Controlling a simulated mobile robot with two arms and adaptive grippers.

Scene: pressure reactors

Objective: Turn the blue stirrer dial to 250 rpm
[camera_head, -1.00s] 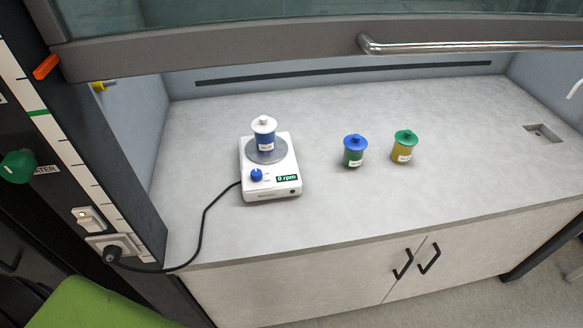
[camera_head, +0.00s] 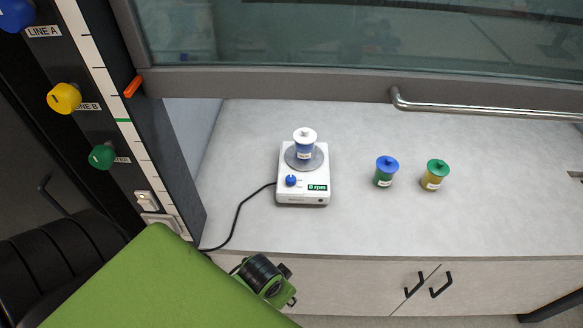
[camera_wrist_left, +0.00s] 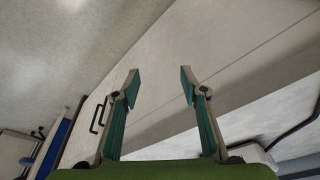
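The white stirrer (camera_head: 302,190) stands on the bench inside the hood in the head view. Its blue dial (camera_head: 291,180) is on the front left of its top, and the display (camera_head: 317,188) beside it reads 0 rpm. A blue vessel with a white lid (camera_head: 305,146) stands on its round plate. My green left arm enters at the bottom of the head view, below and in front of the bench. In the left wrist view my left gripper (camera_wrist_left: 159,84) is open and empty, with the cabinet front behind it. My right gripper is out of view.
A blue-lidded jar (camera_head: 386,172) and a green-lidded jar (camera_head: 434,175) stand right of the stirrer. The raised sash (camera_head: 350,85) with its handle (camera_head: 480,108) spans the hood's front above. The stirrer's black cable (camera_head: 238,214) runs left. Bench around the stirrer is mostly clear.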

